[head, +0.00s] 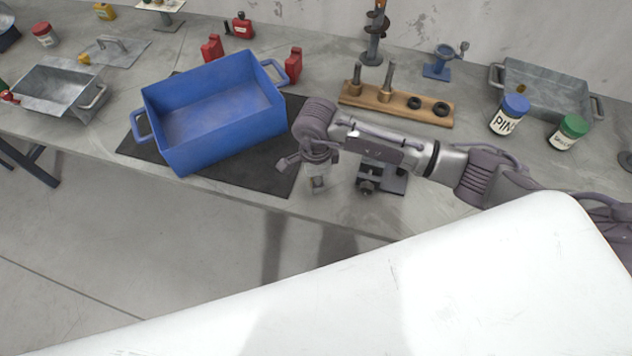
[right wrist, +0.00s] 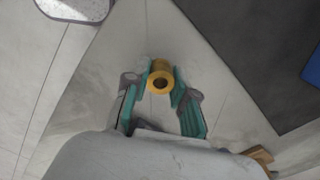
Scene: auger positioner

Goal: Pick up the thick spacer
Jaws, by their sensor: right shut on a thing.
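My right gripper (head: 317,172) is over the front edge of the bench, just right of the black mat. In the right wrist view its teal fingers (right wrist: 160,88) are shut on a yellow-brass, ring-shaped spacer (right wrist: 161,78) with a dark hole. The spacer sits between the fingertips, with its open end towards the camera. In the head view a small pale piece shows below the gripper, too small to judge its thickness. My left gripper is not in view.
A blue bin (head: 215,112) stands on the black mat (head: 262,160). A wooden rack (head: 388,106) with two pegs and two black rings is behind my right arm. A dark metal fixture (head: 385,180) is close right of the gripper. Jars (head: 510,115) stand further right.

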